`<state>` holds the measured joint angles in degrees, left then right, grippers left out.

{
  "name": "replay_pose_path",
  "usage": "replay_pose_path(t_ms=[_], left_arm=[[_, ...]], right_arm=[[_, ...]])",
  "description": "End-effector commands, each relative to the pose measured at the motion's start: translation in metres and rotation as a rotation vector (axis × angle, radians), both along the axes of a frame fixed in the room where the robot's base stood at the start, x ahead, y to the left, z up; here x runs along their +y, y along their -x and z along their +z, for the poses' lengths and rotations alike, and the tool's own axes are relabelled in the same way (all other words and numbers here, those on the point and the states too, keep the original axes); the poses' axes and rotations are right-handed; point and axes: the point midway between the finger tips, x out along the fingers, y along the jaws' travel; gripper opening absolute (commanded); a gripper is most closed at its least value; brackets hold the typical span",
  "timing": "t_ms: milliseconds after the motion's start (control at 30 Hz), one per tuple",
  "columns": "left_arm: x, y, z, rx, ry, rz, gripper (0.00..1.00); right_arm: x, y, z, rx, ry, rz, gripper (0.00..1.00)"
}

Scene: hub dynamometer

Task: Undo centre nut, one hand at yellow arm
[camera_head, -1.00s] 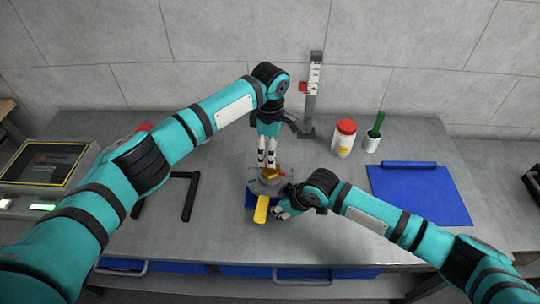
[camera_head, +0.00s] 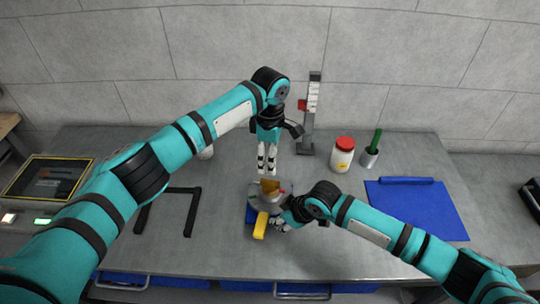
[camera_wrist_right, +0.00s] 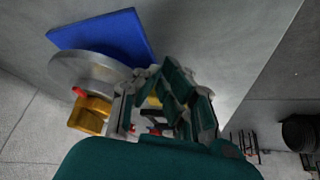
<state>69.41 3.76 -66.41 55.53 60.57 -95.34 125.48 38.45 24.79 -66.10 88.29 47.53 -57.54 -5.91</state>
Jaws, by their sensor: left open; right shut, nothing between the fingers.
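The hub dynamometer is a round grey disc (camera_head: 257,201) on a blue base on the bench. A gold centre nut (camera_head: 270,186) stands up on it. The yellow arm (camera_head: 260,226) sticks out toward the front edge. My left gripper (camera_head: 267,169) points down, open and empty, just above and behind the nut, with a small gap in the picture. My right gripper (camera_head: 279,222) is shut and empty, close to the right side of the yellow arm. Contact cannot be told. In the right wrist view its fingers (camera_wrist_right: 165,105) are beside the grey disc (camera_wrist_right: 85,72).
A red-lidded white jar (camera_head: 343,156), a cup with a green handle (camera_head: 370,155) and a blue mat (camera_head: 420,212) are on the right. A grey post (camera_head: 311,115) stands behind. A black bracket (camera_head: 190,212) lies left. Bench between bracket and hub is clear.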

Motion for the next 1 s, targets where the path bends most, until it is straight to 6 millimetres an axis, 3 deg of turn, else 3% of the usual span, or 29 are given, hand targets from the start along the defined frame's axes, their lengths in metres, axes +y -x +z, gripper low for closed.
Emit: replay_pose_path(t_ms=[700,1000], left_arm=[[0.000,0.000,0.062,0.000,0.000,0.000,0.62],[0.000,0.000,0.067,0.000,0.000,0.000,0.62]], right_arm=[[-0.009,0.002,0.059,0.002,0.000,0.000,0.00],[-0.011,0.002,0.064,0.001,0.001,0.000,0.00]])
